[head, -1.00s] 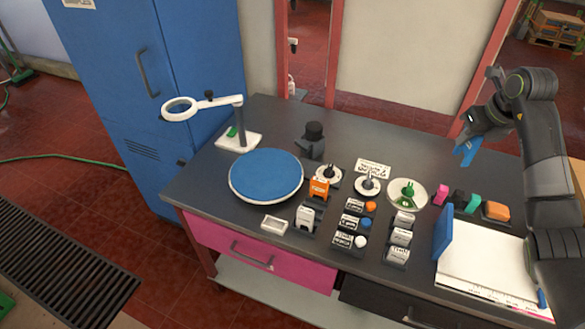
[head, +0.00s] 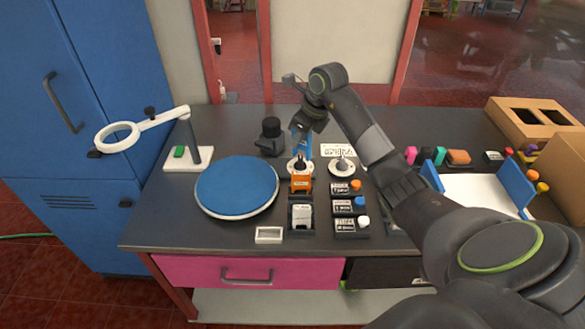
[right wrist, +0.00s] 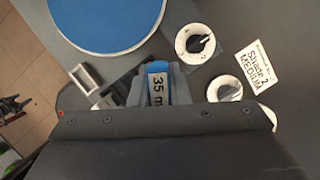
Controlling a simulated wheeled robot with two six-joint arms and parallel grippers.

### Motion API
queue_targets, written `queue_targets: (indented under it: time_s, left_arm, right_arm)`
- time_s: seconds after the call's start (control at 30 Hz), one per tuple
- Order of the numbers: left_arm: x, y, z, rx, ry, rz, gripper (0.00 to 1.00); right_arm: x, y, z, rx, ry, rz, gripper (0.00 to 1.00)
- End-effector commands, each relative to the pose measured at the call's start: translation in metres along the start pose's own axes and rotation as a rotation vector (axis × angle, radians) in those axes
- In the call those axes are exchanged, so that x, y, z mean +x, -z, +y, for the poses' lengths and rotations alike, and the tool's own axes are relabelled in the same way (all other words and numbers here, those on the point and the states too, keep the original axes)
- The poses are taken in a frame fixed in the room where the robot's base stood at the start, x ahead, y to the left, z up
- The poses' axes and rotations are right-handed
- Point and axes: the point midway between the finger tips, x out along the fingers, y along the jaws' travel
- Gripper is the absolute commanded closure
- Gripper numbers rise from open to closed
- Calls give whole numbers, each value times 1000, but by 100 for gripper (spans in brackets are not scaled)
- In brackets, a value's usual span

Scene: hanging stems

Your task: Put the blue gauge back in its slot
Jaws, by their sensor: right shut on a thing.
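My right gripper (head: 304,131) is shut on the blue gauge (head: 301,147) and holds it above the back of the dark table, behind the orange gauge (head: 301,181). In the right wrist view the blue gauge (right wrist: 157,82) sits between the fingers, with a white label that reads "35 m" and is partly cut off. A grey-white gauge (head: 301,215) stands in a dark holder in front of the orange one. I cannot tell which slot belongs to the blue gauge. My left gripper is not in view.
A round blue turntable (head: 237,187) and a magnifier stand (head: 187,155) are on the left. White dials (head: 342,167) stand near the gripper. Several labelled blocks (head: 345,206) are right of the gauges. A small white tray (head: 269,235) lies at the front edge.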

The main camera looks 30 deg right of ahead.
Motion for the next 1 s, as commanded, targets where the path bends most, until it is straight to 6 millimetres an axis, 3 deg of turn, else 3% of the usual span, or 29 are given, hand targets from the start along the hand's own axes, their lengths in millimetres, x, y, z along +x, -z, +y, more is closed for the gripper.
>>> queue_targets:
  time_s: [0.2, 0.4, 1.0]
  left_arm:
    - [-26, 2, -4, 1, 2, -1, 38]
    - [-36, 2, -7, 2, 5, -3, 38]
    - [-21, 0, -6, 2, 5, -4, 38]
  right_arm:
    - [13, 40, 42, -308, -130, -6, 100]
    - [27, 62, 63, -453, -190, -25, 100]
    - [62, 80, 68, -490, -204, -33, 100]
